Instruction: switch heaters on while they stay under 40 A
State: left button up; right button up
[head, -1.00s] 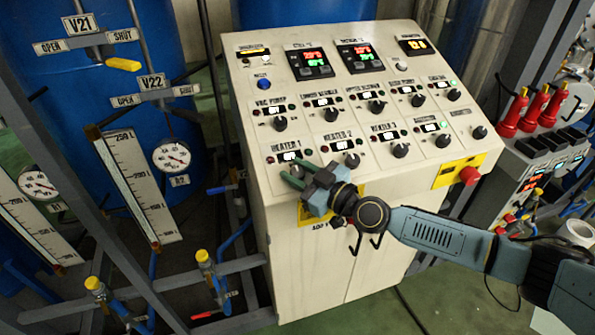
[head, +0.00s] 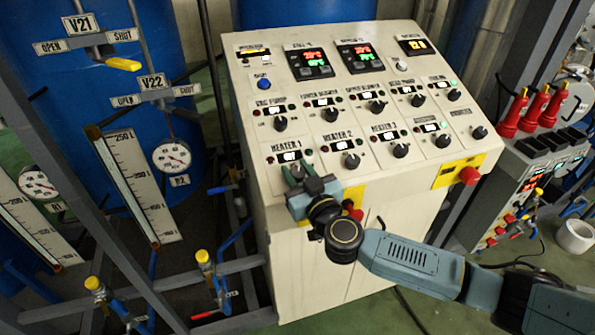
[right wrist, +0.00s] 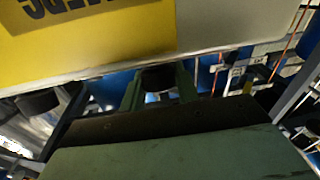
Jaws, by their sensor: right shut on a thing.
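The control panel (head: 260,205) is a cream console with a sloping face. HEATER 2 knob (head: 352,160) and HEATER 3 knob (head: 400,150) are black knobs in its lower row, under small displays. My right gripper (head: 297,173) is at the HEATER 1 position at the lower left, its fingers hiding most of that knob. In the right wrist view, the green fingers are closed on the dark HEATER 1 knob (right wrist: 158,78). A yellow numeric display (head: 414,45) is at the panel's top right; its digits are too small to read surely. My left gripper is out of view.
A red button (head: 469,175) on a yellow plate is at the panel's lower right. Other knobs fill the row above the heaters. Pipes and yellow-handled valves (head: 204,257) stand left of the console.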

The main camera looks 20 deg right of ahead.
jog(key=m+h, duration=0.4)
jog(key=h, duration=0.1)
jog(key=shift+m+h, duration=0.3)
jog(key=shift+m, duration=0.1)
jog(key=shift+m+g+h, duration=0.9)
jog(key=shift+m+h, duration=1.2)
jog(key=shift+h, duration=0.3)
jog(key=shift+d, duration=0.1)
jog(key=o, duration=1)
jog(key=shift+c, duration=0.2)
jog(key=b+v, duration=0.1)
jog(key=v, duration=1.2)
jog(key=shift+s, duration=0.2)
